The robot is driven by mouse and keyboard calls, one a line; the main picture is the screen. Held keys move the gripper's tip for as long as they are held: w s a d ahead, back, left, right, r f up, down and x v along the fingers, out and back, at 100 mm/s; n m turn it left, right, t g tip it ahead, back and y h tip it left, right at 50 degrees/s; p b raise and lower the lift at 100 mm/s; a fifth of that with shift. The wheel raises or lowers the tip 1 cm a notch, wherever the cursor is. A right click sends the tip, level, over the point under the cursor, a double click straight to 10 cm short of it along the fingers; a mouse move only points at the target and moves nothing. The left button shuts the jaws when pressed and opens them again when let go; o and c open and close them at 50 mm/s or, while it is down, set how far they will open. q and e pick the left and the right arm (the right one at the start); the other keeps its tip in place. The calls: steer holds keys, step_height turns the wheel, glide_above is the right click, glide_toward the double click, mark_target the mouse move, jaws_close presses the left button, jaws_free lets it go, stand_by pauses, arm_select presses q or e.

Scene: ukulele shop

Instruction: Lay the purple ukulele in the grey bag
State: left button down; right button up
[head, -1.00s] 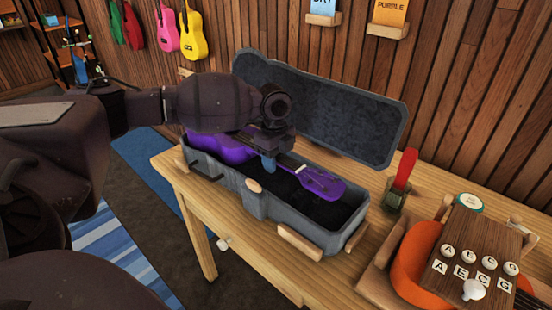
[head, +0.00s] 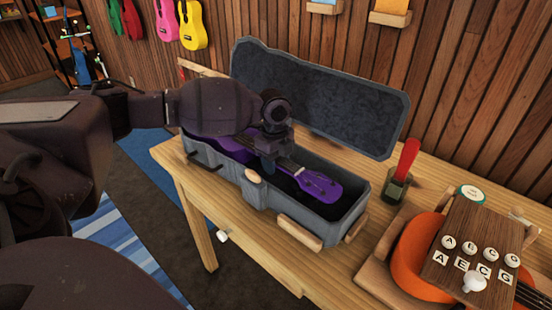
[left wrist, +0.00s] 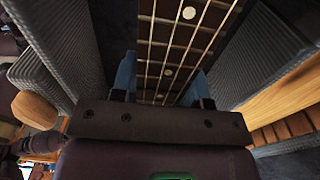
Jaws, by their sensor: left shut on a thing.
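The purple ukulele (head: 320,186) lies lengthwise inside the open grey bag (head: 350,215), a box-like case on the wooden table. My left gripper (head: 268,165) reaches down over the case and is shut on the ukulele's neck. In the left wrist view the blue fingertips (left wrist: 157,82) stand on both sides of the fretted neck (left wrist: 175,45), with the case's grey walls (left wrist: 55,55) around it. My arm hides part of the ukulele's body. Whether the ukulele rests fully on the case floor cannot be told. My right gripper is not in view.
The case lid (head: 330,100) stands open at the back. An orange ukulele (head: 410,255) under a lettered board (head: 470,250) lies at the right. A red-handled tool stands in a holder (head: 396,188) between them. Wooden blocks (head: 300,232) edge the case.

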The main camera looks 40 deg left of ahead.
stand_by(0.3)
arm_select(q)
steer(key=c, duration=0.5)
jaws_free()
steer(key=shift+f, duration=0.1)
steer(key=shift+c, duration=0.2)
steer(key=shift+r+p, duration=0.6)
steer(key=shift+r, duration=0.45)
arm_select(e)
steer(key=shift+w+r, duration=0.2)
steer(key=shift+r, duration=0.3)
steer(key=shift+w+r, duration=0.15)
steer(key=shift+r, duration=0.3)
arm_select(q)
steer(key=shift+r+p, duration=0.65)
steer(key=shift+r, duration=0.6)
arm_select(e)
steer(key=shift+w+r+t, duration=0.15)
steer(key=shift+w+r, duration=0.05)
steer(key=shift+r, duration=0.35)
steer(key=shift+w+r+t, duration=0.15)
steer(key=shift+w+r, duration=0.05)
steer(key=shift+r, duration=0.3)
